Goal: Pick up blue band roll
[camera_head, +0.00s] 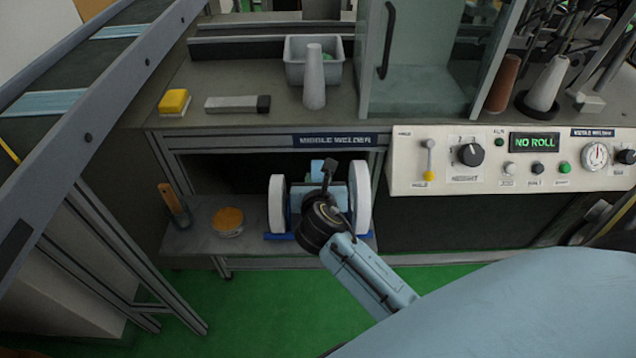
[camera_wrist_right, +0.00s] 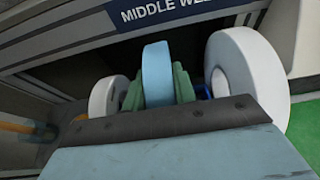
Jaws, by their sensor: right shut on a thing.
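The blue band roll (camera_wrist_right: 156,70) stands upright between two white rolls in the right wrist view. My right gripper (camera_wrist_right: 158,88) is shut on it, with a green finger against each side. In the head view my right gripper (camera_head: 329,180) is at the low shelf under the middle welder bench, and the wrist hides most of the blue roll (camera_head: 318,168). One white roll (camera_head: 277,204) is to the left of the gripper and another white roll (camera_head: 360,196) is to its right. My left gripper is not in view.
The low shelf (camera_head: 195,240) also holds a round tin (camera_head: 229,222) and a wooden-handled tool (camera_head: 174,205). The bench edge with its label (camera_head: 335,140) overhangs the rolls. A control panel (camera_head: 500,160) is to the right. Green floor lies below.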

